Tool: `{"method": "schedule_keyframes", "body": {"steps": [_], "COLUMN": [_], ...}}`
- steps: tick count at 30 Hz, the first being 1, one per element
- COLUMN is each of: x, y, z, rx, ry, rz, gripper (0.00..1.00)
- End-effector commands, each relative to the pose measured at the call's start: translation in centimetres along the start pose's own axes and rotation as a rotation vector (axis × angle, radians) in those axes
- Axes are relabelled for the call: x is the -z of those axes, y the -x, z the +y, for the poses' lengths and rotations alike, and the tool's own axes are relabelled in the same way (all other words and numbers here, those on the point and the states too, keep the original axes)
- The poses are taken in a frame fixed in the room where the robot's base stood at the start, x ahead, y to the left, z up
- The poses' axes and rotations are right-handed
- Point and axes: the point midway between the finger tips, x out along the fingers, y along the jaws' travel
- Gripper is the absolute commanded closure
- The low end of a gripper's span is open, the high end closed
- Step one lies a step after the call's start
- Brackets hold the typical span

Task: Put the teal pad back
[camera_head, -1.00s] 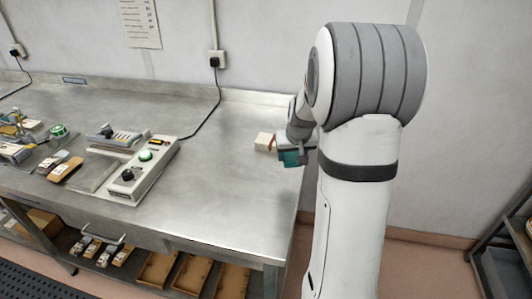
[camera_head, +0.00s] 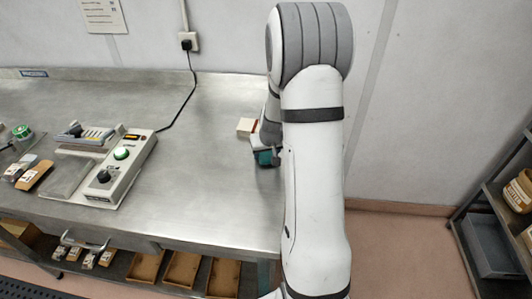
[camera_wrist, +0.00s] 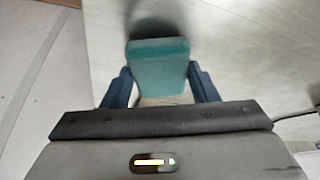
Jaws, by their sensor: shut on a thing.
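The teal pad (camera_wrist: 158,68) is held between the two dark blue fingers of my gripper (camera_wrist: 160,90) in the wrist view. A paler lower part of it shows near the palm. In the head view the teal pad (camera_head: 264,157) shows at the end of my arm, by the right edge of the metal bench (camera_head: 200,200). My gripper (camera_head: 268,150) is partly hidden there by my own arm. Whether the pad touches the bench is hard to tell; the wrist view is blurred.
A control box (camera_head: 122,170) with a green button and black knob lies further left. The bench between is clear. A shelf rack (camera_head: 500,225) stands at the far right.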

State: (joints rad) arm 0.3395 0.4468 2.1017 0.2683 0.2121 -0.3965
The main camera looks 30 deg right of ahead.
Motion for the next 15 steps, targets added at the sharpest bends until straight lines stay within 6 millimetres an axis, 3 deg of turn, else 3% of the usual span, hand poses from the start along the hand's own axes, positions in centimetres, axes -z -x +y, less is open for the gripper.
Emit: {"method": "schedule_keyframes", "body": {"steps": [12, 13, 15], "x": [-0.32, -0.25, -0.25], "y": [-0.79, -0.62, -0.59], "z": [0.17, 0.17, 0.18], "rx": [-0.002, -0.002, -0.002], "ry": [-0.003, -0.003, -0.003], "rz": [0.001, 0.001, 0.001], "gripper": [0.71, 0.44, 0.38]}}
